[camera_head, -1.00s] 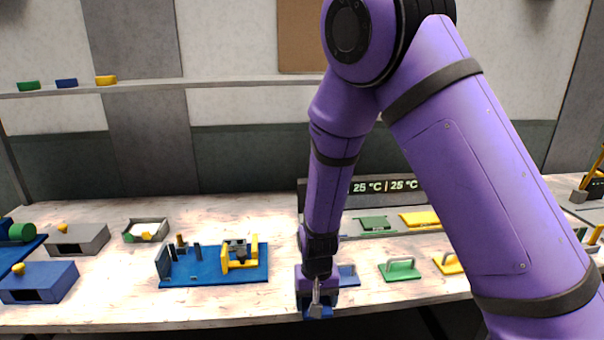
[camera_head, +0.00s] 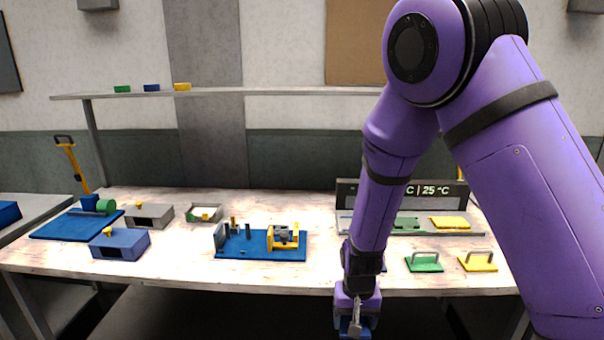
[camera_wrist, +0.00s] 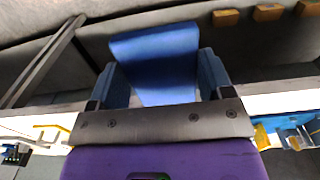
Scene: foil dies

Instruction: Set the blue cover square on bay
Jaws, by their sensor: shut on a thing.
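My gripper (camera_head: 357,322) hangs low at the table's front edge, at the bottom of the head view. It is shut on a blue piece (camera_head: 352,331), which I take for the blue cover. In the wrist view the blue cover (camera_wrist: 158,62) is a broad blue panel between the two blue-sided fingers (camera_wrist: 165,85). Its lower end is hidden by the gripper body. It is held clear of the table top. I cannot tell which fixture is the bay; a blue base with yellow brackets (camera_head: 232,252) stands mid-table.
A green handled plate (camera_head: 424,267) and a yellow one (camera_head: 478,267) lie right of my arm. A blue box (camera_head: 120,246) and a grey box (camera_head: 150,218) stand left. A rack with green and yellow plates (camera_head: 450,222) is at the back. The table front between is clear.

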